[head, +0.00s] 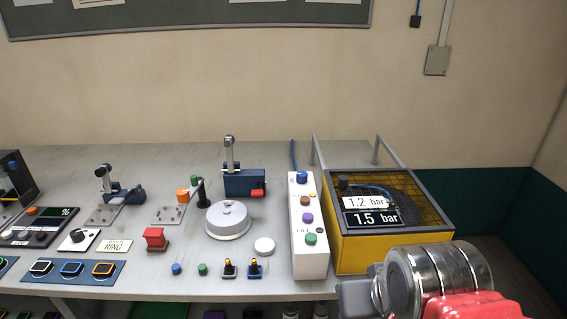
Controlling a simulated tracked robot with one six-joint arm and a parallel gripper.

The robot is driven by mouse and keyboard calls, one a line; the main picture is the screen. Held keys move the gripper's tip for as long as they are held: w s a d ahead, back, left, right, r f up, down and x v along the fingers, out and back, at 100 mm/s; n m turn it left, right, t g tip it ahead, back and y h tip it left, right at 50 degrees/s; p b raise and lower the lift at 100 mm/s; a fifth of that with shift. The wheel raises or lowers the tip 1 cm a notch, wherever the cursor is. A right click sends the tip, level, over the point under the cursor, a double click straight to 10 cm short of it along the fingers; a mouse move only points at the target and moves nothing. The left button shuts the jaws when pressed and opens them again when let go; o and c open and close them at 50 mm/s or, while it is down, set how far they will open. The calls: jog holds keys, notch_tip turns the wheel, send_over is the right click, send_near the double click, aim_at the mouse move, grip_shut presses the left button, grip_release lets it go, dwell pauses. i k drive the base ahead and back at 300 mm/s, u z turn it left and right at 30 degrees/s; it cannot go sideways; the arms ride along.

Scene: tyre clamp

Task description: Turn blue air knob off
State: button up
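A blue knob (302,178) sits at the far end of a long white box (311,262) on the bench, right of centre. A blue hose runs up the wall side behind the knob. An orange-brown, a purple and a green knob follow it toward the front of the box. Whether the blue knob is turned on or off is too small to tell. Part of my arm shows at the lower right, in front of the bench. My gripper's fingers are not visible.
A yellow-sided cage box (352,252) with "1.2 bar" and "1.5 bar" displays stands close right of the white box. A round grey disc (228,221), a blue lever clamp (244,184) and small switches lie to the left. A smaller blue knob (177,269) is near the front edge.

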aim_at(301, 176)
jog(key=u, duration=0.4)
jog(key=i, duration=0.9)
jog(key=u, duration=0.4)
